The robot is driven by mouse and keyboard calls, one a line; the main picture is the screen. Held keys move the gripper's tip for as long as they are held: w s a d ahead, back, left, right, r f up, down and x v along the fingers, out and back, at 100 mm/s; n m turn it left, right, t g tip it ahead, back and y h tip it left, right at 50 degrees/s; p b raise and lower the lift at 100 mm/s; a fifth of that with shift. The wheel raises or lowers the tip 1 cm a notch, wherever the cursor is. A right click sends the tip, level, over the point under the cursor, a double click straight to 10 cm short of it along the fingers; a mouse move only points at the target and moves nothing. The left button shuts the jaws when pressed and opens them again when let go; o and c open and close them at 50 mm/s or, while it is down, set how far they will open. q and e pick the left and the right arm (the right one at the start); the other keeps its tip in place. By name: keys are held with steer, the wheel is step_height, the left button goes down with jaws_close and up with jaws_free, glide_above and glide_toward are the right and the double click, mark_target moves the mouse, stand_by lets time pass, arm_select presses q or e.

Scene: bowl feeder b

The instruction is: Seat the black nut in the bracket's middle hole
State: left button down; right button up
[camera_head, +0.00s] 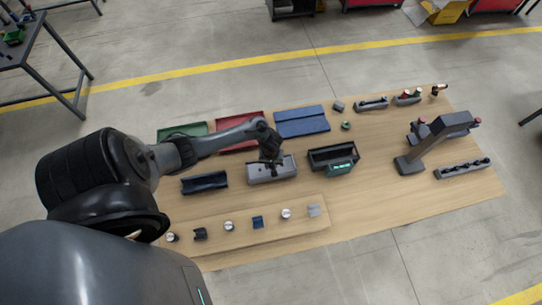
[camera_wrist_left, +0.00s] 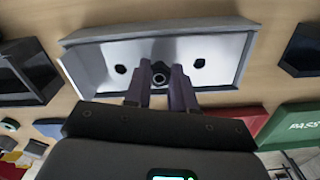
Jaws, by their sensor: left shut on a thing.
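The bracket is a light grey, shallow part (camera_head: 287,171) near the middle of the table. In the left wrist view the bracket (camera_wrist_left: 222,66) fills the upper middle, with a dark hole to each side of its centre. My left gripper (camera_head: 270,157) points down over it. In the wrist view its two fingers are closed around the black nut (camera_wrist_left: 160,74), a small dark ring at the bracket's middle. The nut and fingers cover the middle hole. I cannot tell whether the nut touches the bracket or hangs just above it. My right gripper is in neither view.
A dark blue bin (camera_head: 204,182) stands left of the bracket, a black box (camera_head: 333,157) right. Red (camera_head: 240,142), blue (camera_head: 302,122) and green (camera_head: 183,131) trays lie behind. A grey stand (camera_head: 440,135) is farther right. Several small parts sit on the front board (camera_head: 270,236).

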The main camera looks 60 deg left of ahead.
arm_select(q)
steer(key=shift+f, duration=0.4)
steer(key=c, duration=0.9)
jaws_free()
steer(key=shift+o, duration=0.2)
step_height(320, 180, up, 11)
steer(key=p, duration=0.1)
steer(key=shift+f, duration=0.1)
